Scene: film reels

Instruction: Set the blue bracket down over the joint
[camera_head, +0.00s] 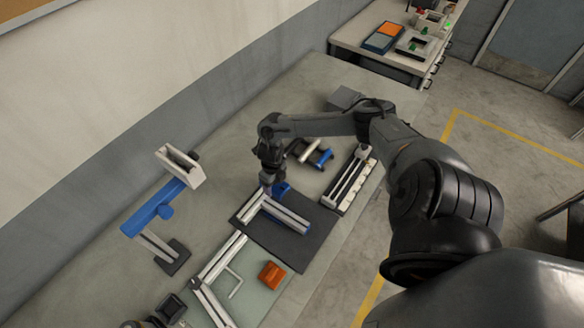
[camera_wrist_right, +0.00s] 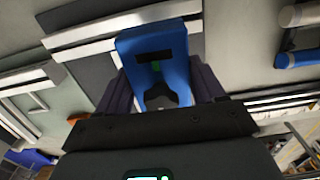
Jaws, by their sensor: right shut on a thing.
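The blue bracket (camera_wrist_right: 152,48) is held between the dark fingers of my right gripper (camera_wrist_right: 158,88) in the right wrist view. In the head view, my right gripper (camera_head: 268,178) points down, with part of the bracket (camera_head: 281,189) showing beside it. Below is the frame of pale aluminium bars (camera_head: 285,213), two of them meeting in a corner on the dark mat (camera_head: 290,248). The bracket is close to this corner, and the gripper partly hides it. I cannot tell whether bracket and bars touch.
A blue-and-grey stand (camera_head: 150,212) stands left. An orange block (camera_head: 271,274) lies in front of the mat. A rack of pale bars (camera_head: 352,182) and blue-ended parts (camera_head: 318,156) lie behind. A dark tray-like thing (camera_head: 171,307) is at the bottom left.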

